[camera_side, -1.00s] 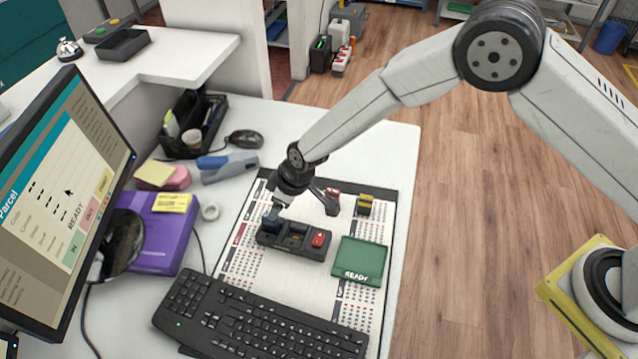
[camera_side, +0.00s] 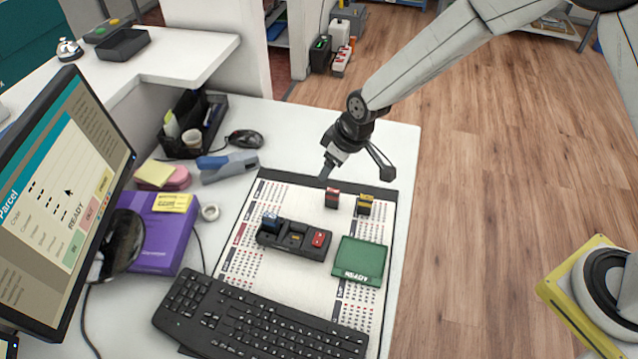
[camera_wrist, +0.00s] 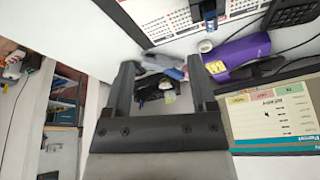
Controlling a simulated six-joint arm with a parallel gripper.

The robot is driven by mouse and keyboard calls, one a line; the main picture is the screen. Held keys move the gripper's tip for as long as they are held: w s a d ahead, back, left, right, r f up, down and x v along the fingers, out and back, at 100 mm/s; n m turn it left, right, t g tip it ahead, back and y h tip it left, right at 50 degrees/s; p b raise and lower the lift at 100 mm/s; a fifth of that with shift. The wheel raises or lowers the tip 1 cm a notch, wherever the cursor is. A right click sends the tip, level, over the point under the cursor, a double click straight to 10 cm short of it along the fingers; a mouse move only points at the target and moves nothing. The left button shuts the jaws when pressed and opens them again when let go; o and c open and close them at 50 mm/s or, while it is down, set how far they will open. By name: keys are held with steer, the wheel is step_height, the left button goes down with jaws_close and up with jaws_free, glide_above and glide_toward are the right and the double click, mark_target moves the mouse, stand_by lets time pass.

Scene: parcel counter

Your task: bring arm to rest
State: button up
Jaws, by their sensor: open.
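My gripper (camera_side: 357,174) is open and empty, raised above the back edge of the desk mat (camera_side: 292,190). Its two spread fingers also show in the wrist view (camera_wrist: 160,64) with nothing between them. The black holder (camera_side: 290,250) lies on the mat, apart from the gripper. A blue block (camera_side: 270,221) sits in its left slot and a red block (camera_side: 318,238) in its right slot; the middle slot shows a yellow mark. A red-and-dark block (camera_side: 332,198) and a yellow-and-black block (camera_side: 365,205) stand on the mat behind the green tray (camera_side: 360,262), marked READY.
A keyboard (camera_side: 260,320) lies in front. The monitor (camera_side: 70,200), purple box (camera_side: 160,235), stapler (camera_side: 228,167), tape roll (camera_side: 210,212) and mouse (camera_side: 246,139) are at the left. The desk right of the gripper is clear, with open floor beyond its edge.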

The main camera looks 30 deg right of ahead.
steer(key=s+d+r+m+h, duration=0.1)
steer(key=s+d+r+m, duration=0.2)
steer(key=s+d, duration=0.6)
steer(key=s+d+r+m+h, duration=0.1)
steer(key=s+d+r+m, duration=0.2)
steer(key=s+d, duration=0.6)
step_height(320, 180, up, 2)
steer(key=shift+s+d+g, duration=0.3)
steer(key=shift+d, duration=0.15)
